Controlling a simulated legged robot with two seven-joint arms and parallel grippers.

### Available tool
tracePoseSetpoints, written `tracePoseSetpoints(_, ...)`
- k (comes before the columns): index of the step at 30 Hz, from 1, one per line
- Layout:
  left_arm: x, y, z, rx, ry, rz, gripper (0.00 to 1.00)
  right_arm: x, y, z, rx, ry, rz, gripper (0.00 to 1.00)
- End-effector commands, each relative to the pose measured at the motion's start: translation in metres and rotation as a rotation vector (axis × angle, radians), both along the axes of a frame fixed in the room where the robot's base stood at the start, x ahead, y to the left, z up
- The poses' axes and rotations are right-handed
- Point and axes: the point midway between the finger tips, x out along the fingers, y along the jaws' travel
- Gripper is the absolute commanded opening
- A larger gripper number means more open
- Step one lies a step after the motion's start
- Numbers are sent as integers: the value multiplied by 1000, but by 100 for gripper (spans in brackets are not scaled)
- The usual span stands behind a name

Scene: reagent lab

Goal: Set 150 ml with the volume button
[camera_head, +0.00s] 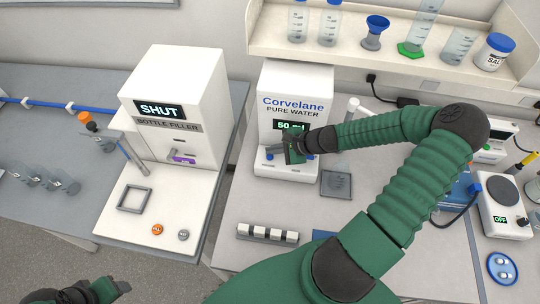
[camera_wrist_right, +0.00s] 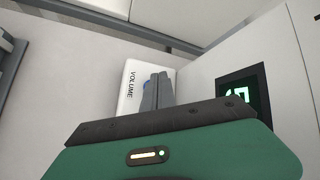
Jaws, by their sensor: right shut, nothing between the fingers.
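The white Corvelane pure water dispenser (camera_head: 293,85) stands on the bench, and its dark display (camera_head: 284,126) reads "50 ml", partly covered by my right gripper. My right gripper (camera_head: 280,153) is shut and empty at the dispenser's front, below the display. In the right wrist view the shut fingers (camera_wrist_right: 158,90) reach to the white volume panel (camera_wrist_right: 133,85).
A clear beaker (camera_head: 337,184) stands beside the dispenser on a grey pad. The white bottle filler (camera_head: 175,105), showing "SHUT", stands at left. A rack with white caps (camera_head: 268,234) lies in front. A shelf (camera_head: 400,64) with glassware overhangs behind.

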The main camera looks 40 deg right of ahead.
Motion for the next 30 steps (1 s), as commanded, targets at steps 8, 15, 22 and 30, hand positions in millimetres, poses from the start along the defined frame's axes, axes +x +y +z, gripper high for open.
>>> tracePoseSetpoints(8,0,0,-5,0,0,0,60,-1,1,-7,0,0,0,0)
tracePoseSetpoints(15,0,0,-5,0,0,0,60,-1,1,-7,0,0,0,0)
tracePoseSetpoints(22,0,0,-8,0,0,0,60,-1,1,-9,0,0,0,0)
tracePoseSetpoints(30,0,0,-10,0,0,0,60,-1,1,-13,1,0,-1,0)
